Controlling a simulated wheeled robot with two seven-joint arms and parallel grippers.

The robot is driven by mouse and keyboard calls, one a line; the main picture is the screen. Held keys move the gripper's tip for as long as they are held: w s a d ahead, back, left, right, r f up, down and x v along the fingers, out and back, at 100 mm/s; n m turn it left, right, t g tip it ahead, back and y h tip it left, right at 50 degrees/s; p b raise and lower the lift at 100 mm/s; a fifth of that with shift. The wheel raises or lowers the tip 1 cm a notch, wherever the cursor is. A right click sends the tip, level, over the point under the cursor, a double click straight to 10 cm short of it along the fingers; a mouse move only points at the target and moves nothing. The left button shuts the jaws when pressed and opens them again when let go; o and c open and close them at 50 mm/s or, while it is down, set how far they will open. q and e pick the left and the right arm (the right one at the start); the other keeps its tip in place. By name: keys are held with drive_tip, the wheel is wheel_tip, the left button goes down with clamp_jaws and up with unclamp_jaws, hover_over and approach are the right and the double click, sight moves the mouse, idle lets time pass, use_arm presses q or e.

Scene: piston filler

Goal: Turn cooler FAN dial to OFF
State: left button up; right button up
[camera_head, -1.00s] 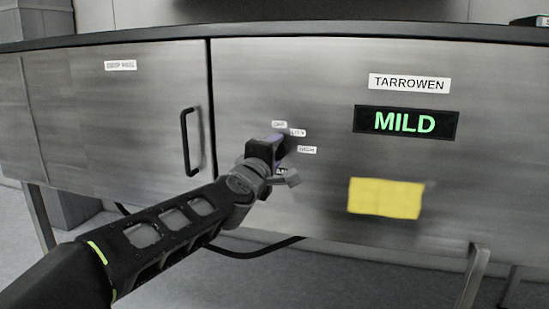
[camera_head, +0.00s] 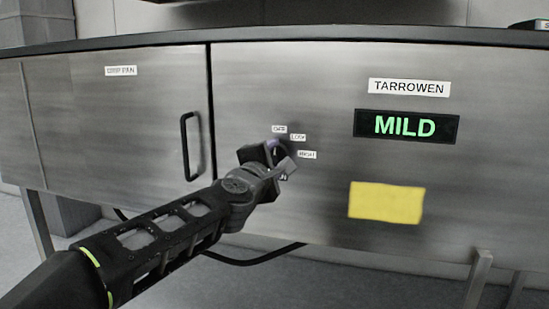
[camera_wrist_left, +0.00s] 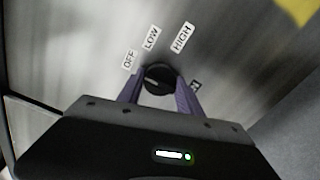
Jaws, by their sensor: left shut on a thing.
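The black round fan dial (camera_wrist_left: 158,78) sits on the cooler's steel front (camera_head: 330,70). In the left wrist view, my left gripper (camera_wrist_left: 160,87) has its purple fingers shut on the dial, one on each side. Labels OFF (camera_wrist_left: 130,59), LOW (camera_wrist_left: 151,37) and HIGH (camera_wrist_left: 182,37) run around it. Another label (camera_wrist_left: 195,85) is partly hidden by the right finger. I cannot tell for sure which label the dial points to. In the head view, my left gripper (camera_head: 273,150) covers the dial; the OFF label (camera_head: 279,129) shows just above it.
A green MILD display (camera_head: 405,126) and a yellow note (camera_head: 386,202) are to the right, under a TARROWEN label (camera_head: 409,88). A black door handle (camera_head: 190,146) stands close to the left of my gripper.

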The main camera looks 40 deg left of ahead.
use_arm(q)
drive_tip(key=o, duration=1.4)
drive_tip(key=shift+c, duration=0.2)
drive_tip(key=v, duration=0.7)
drive_tip(key=shift+s+d+p, duration=0.15)
drive_tip(key=shift+s+p, duration=0.2)
drive_tip(key=shift+p, duration=0.1)
